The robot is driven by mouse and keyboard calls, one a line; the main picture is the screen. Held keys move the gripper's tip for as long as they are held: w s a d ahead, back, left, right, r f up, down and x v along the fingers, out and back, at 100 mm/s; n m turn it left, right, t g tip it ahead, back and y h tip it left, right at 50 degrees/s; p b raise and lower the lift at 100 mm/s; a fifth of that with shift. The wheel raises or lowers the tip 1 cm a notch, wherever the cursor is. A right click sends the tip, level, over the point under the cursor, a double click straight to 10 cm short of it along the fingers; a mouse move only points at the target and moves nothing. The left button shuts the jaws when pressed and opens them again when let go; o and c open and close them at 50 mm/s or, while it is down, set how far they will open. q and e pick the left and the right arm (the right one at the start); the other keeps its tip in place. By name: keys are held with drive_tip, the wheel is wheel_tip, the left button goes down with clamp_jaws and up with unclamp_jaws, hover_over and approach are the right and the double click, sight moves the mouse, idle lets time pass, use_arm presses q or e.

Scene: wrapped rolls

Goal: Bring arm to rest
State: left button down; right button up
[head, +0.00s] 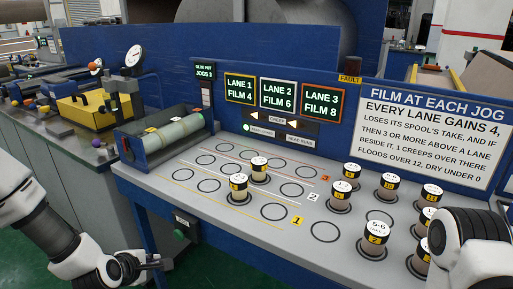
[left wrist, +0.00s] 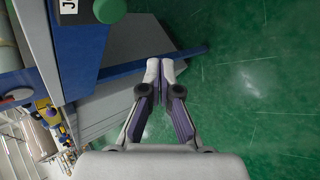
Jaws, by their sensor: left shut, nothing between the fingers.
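My left gripper (head: 152,264) is low at the left, in front of the table's front edge and below its top. In the left wrist view its fingers (left wrist: 166,70) are together with nothing between them, over green floor. My right arm (head: 470,238) shows at the lower right, in front of some of the spools; its fingers are not visible.
The grey table (head: 180,185) has ringed spots in numbered lanes. Two capped spools (head: 239,190) stand mid-table; several more (head: 376,234) stand at the right. A wrapped roll (head: 175,133) lies in a blue cradle. A green button (head: 180,235) is on the table front.

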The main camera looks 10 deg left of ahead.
use_arm(q)
drive_tip(key=s+d+f+m+g+p, duration=0.2)
drive_tip(key=s+d+f+m+g, duration=0.1)
drive_tip(key=s+m, duration=0.3)
drive_tip(key=s+d+f+m+g+p, duration=0.2)
drive_tip(key=s+f+m, duration=0.4)
drive_tip(key=s, duration=0.5)
drive_tip(key=s+d+f+m+g+p, duration=0.2)
drive_tip(key=s+d+f+m+g, duration=0.2)
drive_tip(key=s+m, duration=0.4)
drive_tip(key=shift+s+f+g, duration=0.3)
drive_tip(key=shift+s+f, duration=0.1)
drive_tip(key=shift+f, duration=0.2)
